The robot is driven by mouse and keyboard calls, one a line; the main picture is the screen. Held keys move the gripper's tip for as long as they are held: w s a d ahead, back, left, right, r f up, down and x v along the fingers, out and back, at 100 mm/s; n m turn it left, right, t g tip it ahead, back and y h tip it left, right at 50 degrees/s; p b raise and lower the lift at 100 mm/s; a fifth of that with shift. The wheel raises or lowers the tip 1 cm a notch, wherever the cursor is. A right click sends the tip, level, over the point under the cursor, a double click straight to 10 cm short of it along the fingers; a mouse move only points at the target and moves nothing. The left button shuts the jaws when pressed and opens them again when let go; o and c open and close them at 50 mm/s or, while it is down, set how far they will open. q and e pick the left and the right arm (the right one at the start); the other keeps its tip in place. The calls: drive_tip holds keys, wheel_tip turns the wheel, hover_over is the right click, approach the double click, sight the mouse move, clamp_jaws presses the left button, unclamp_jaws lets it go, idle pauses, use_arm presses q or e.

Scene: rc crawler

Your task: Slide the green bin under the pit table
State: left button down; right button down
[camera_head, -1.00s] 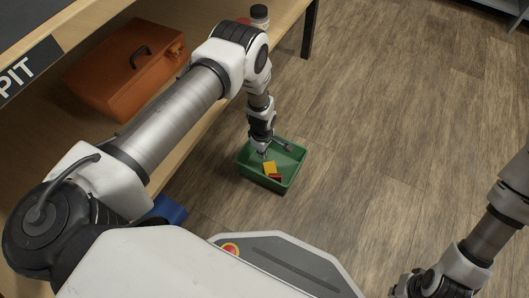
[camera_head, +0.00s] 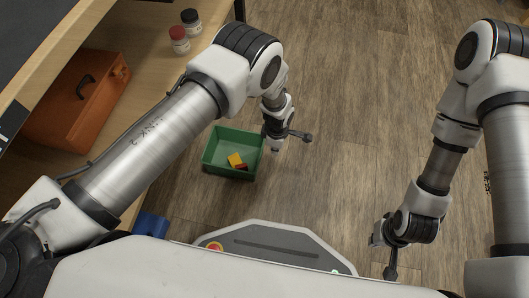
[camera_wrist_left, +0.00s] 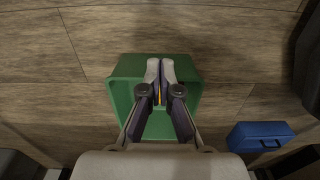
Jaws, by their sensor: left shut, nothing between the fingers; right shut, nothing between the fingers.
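The green bin (camera_head: 210,155) stands upright on the floor, to the right of the pit table (camera_head: 150,68). A yellow piece (camera_head: 236,160) and a red piece (camera_head: 241,167) lie inside it. My left gripper (camera_head: 276,149) is shut and empty beside the bin's right end in the head view. In the left wrist view its closed fingers (camera_wrist_left: 160,62) point across the green bin (camera_wrist_left: 190,75) and hide its middle. I cannot tell whether they touch it. My right gripper (camera_head: 389,277) is shut and empty at the lower right, well away from the bin.
An orange toolbox (camera_head: 75,105) and two jars (camera_head: 180,40) sit on the table's wooden shelf. A blue box (camera_head: 152,225) lies near the table, left of my base, and also shows in the left wrist view (camera_wrist_left: 262,136). The wooden floor (camera_head: 360,120) right of the bin is clear.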

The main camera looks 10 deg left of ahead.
use_arm(q)
wheel_tip(320, 180, down, 9)
drive_tip(key=b, duration=0.5)
drive_tip(key=shift+f, duration=0.2)
drive_tip(key=a, duration=0.3)
drive_tip(key=shift+w+a+f+b, duration=0.15)
drive_tip(key=shift+f+b, duration=0.05)
drive_tip(key=shift+b, duration=0.15)
drive_tip(key=shift+a, duration=0.45)
drive_tip(key=a, duration=0.5)
drive_tip(key=shift+w+a+r, duration=0.1)
drive_tip(key=shift+w+a, duration=0.1)
drive_tip(key=shift+a, duration=0.15)
hover_over(219, 156)
drive_tip(key=shift+p, duration=0.35)
